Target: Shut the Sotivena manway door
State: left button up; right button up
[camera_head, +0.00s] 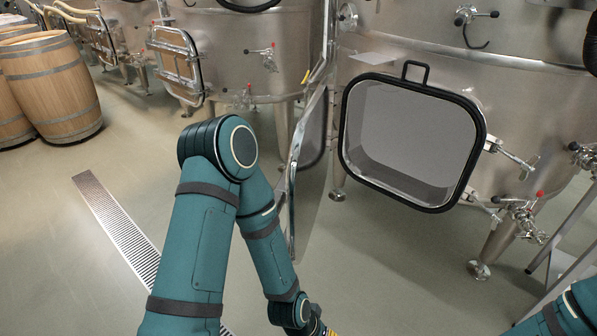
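A steel vat (520,90) stands at the right with a rounded-square manway opening (405,150). A black rim (478,150) with a black loop handle (415,66) on top frames the opening. The manway door (306,165) stands wide open to the left of the opening, swung out and seen nearly edge-on. No name label is readable on it. My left arm reaches in from the bottom, in front of and left of the door; its wrist runs off the bottom edge and its gripper is out of frame. Only part of my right arm shows at bottom right.
Clamp fittings (512,155) and a valve (525,212) stick out right of the opening. Another vat with a closed hatch (178,65) stands behind at left. Wooden barrels (52,85) are at far left. A floor drain grate (115,220) crosses open floor.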

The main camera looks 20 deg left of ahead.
aim_at(300, 185)
jog(key=k+j, duration=0.1)
jog(key=j, duration=1.5)
